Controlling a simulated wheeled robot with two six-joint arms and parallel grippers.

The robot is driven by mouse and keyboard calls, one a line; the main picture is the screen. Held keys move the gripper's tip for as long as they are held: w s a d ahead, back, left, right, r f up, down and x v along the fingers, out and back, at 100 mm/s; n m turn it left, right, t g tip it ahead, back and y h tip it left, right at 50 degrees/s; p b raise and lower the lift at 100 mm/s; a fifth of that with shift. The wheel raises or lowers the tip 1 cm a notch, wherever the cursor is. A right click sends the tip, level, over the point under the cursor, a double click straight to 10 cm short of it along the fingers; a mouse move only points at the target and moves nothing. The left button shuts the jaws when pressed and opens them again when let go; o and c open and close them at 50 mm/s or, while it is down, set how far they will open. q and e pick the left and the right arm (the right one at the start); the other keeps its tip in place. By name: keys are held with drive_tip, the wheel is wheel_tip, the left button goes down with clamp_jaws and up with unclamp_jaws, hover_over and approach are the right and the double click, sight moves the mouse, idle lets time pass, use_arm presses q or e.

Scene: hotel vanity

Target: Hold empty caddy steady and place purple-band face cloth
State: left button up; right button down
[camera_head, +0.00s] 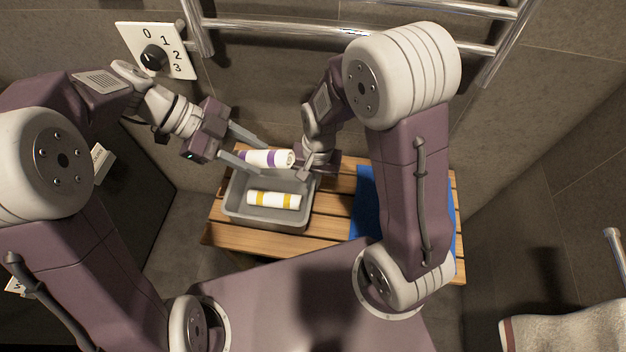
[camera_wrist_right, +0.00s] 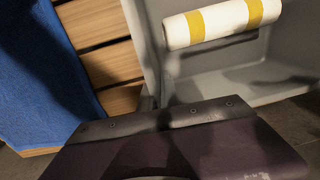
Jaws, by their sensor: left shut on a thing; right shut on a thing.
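The grey caddy (camera_head: 232,205) sits on the slatted wooden bench, and its inside also shows in the right wrist view (camera_wrist_right: 280,88). A rolled white cloth with yellow bands (camera_head: 274,200) lies in it; this roll shows large in the right wrist view (camera_wrist_right: 215,22). The rolled white face cloth with purple bands (camera_head: 282,158) is over the caddy's far side. My left gripper (camera_head: 262,160) is shut on it near its left part. My right gripper (camera_head: 304,172) is shut on the caddy's far right rim; its own body partly hides the grip.
A blue towel (camera_head: 364,205) lies on the bench (camera_head: 334,207) right of the caddy, partly behind my right arm. A dial panel (camera_head: 157,50) and metal towel rails (camera_head: 270,29) are on the wall behind. A pale towel (camera_head: 560,330) hangs at lower right.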

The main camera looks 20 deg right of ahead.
idle(0.3)
use_arm(q)
drive_tip(key=shift+f, duration=5.3)
drive_tip(key=o, duration=1.4)
drive_tip(key=shift+f, duration=0.1)
drive_tip(key=v, duration=1.2)
use_arm(e)
drive_tip(key=c, duration=1.5)
unclamp_jaws()
